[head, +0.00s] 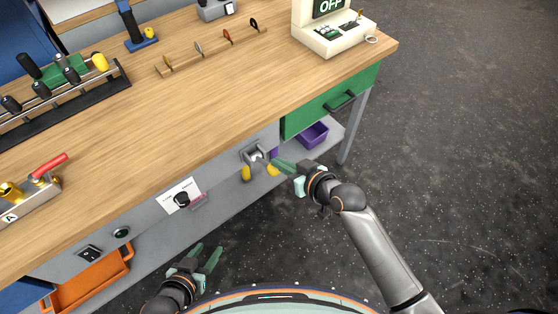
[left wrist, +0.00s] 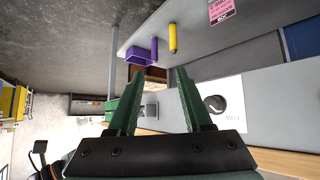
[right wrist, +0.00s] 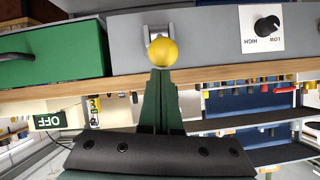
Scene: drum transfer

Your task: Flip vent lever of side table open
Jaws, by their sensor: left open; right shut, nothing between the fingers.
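The vent lever's grey bracket (head: 255,155) is on the side table's grey front panel. Its yellow ball knob (head: 272,169) sticks out toward me, just left of my right gripper (head: 280,166). In the right wrist view the knob (right wrist: 163,51) sits in front of the bracket (right wrist: 157,30), at the tips of my shut, empty right gripper (right wrist: 161,72). I cannot tell whether they touch. My left gripper (head: 209,257) is open and empty, low in front of the table; its spread fingers also show in the left wrist view (left wrist: 155,85).
A black dial on a white plate (head: 182,196) is left of the lever. A green drawer (head: 330,103) is to its right. The lower shelf holds a yellow cylinder (left wrist: 173,38) and a purple bin (head: 312,134). The floor on the right is clear.

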